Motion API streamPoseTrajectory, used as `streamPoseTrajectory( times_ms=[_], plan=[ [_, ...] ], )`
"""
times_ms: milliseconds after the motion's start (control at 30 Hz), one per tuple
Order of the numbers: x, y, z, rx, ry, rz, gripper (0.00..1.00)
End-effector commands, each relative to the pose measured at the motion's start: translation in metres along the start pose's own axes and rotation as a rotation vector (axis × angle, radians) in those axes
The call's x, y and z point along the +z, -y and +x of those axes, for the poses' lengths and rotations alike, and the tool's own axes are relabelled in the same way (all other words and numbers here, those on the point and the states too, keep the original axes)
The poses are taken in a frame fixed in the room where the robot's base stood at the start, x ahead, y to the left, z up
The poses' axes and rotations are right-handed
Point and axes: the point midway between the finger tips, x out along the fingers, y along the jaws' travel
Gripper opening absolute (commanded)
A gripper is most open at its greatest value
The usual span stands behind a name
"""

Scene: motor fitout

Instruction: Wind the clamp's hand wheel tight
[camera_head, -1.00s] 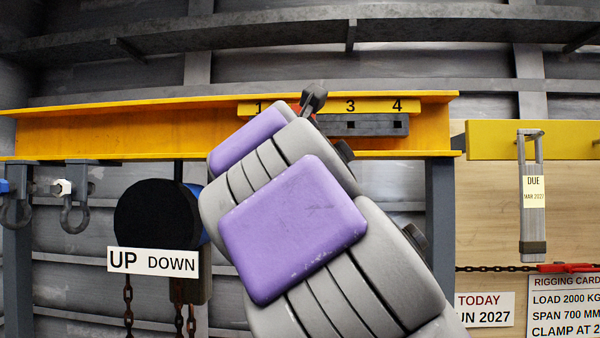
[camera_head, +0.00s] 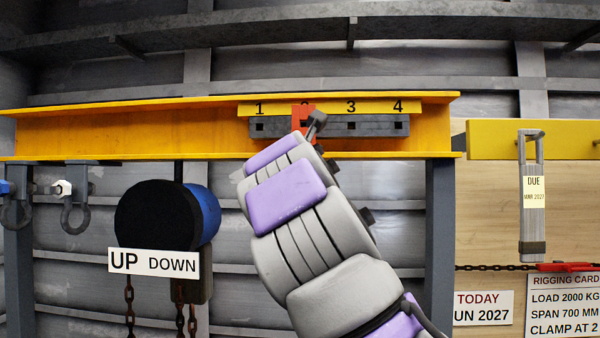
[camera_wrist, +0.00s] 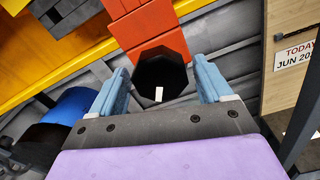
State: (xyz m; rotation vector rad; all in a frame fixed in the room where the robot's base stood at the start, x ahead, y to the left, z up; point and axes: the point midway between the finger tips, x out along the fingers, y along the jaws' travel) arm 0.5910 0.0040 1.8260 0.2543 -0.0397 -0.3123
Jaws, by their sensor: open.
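The orange-red clamp (camera_head: 303,112) hangs on the yellow beam at the number 2 mark, partly hidden behind my arm in the head view. In the wrist view its orange body (camera_wrist: 150,27) runs down to a black, many-sided hand wheel (camera_wrist: 152,72) with a small white mark on it. My gripper (camera_wrist: 161,70) is open, with one light blue finger to the left of the wheel and one to the right. I cannot tell whether either finger touches the wheel. In the head view my gripper (camera_head: 316,125) shows only as a small dark end near the clamp.
A dark slotted bar (camera_head: 375,126) runs under the number strip on the yellow beam (camera_head: 120,130). At left are a blue and black hoist drum (camera_head: 207,215), chains, shackles (camera_head: 77,200) and an UP DOWN sign (camera_head: 153,262). At right are a tagged sling (camera_head: 533,195) and a rigging card (camera_head: 563,305).

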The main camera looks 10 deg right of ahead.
Motion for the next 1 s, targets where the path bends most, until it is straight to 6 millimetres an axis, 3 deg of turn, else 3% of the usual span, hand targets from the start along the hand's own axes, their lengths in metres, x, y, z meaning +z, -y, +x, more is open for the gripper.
streamPoseTrajectory(
  times_ms=[367,900,1000],
  plan=[
    [-0.0003,0.0002,0.0025,0.0,0.0,0.0,0.79],
    [-0.0001,-0.0001,0.0024,0.0,0.001,0.0,0.28],
    [-0.0001,-0.0003,0.0023,0.001,0.001,0.002,0.28]
  ],
)
